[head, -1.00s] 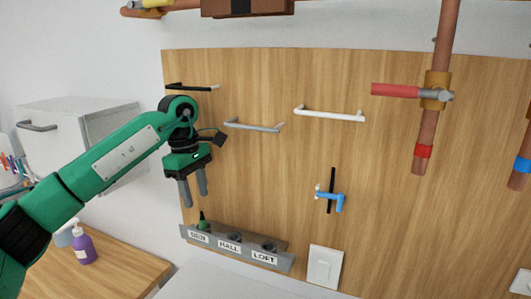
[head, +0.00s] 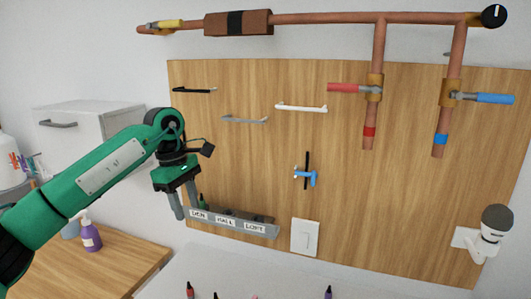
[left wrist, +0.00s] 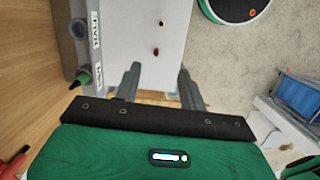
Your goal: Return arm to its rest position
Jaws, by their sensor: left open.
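My left arm comes in from the left in the head view, green with dark joints. Its gripper (head: 184,206) points down in front of the left edge of the wooden panel (head: 400,210). Its two grey fingers are apart with nothing between them, as the left wrist view (left wrist: 158,80) also shows. It hangs close to the left end of a grey labelled rack (head: 262,231); whether it touches the rack I cannot tell. A green-and-black item (head: 202,201) stands in the rack's left slot, and it also shows in the left wrist view (left wrist: 84,76). My right gripper is not in view.
Handles, a blue hook (head: 306,176) and a white switch (head: 305,237) are on the panel. Copper pipes (head: 335,17) run above. A white cabinet (head: 95,120) is behind my arm. A purple bottle (head: 91,236) stands on the wooden counter (head: 125,262). Several markers lie along the bottom edge.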

